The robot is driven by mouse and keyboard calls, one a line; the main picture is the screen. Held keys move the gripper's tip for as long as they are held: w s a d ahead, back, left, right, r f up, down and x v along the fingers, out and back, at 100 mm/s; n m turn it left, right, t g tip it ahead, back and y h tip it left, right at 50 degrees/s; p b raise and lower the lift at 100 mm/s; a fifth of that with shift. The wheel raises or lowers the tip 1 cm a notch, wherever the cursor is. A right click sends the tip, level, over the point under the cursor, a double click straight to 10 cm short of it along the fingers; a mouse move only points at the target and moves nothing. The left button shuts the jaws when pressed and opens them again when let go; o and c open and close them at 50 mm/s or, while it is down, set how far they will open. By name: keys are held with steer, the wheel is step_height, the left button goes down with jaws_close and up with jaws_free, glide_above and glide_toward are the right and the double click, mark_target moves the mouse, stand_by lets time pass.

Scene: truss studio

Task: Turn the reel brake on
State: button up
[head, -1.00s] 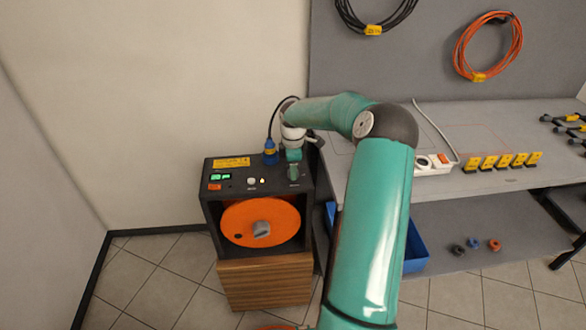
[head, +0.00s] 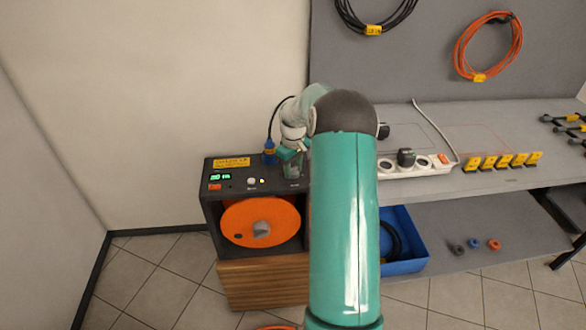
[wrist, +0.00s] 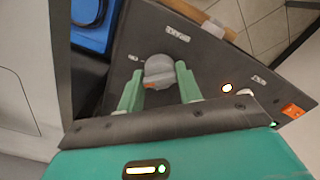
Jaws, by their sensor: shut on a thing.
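The reel box (head: 208,215) stands at the left, with an orange reel (head: 275,214) in its open front. Its dark top panel has a grey rotary knob (wrist: 157,68), with an orange mark on the near part of its body in the wrist view. My gripper (wrist: 161,78) is shut on this knob, one green finger on each side. In the head view my gripper (head: 291,165) is over the right of the panel and mostly hides the knob. A small label (wrist: 178,34) lies beyond the knob, too blurred to read.
A workbench (head: 470,185) with a white power strip (head: 440,168) stands to the right, a blue bin (head: 405,266) below.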

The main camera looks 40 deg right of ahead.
mark_target(293, 169)
steer(key=m, duration=0.4)
steer(key=shift+r, duration=0.1)
steer(key=shift+m, duration=1.7)
steer(key=o, duration=1)
step_height(293, 169, up, 14)
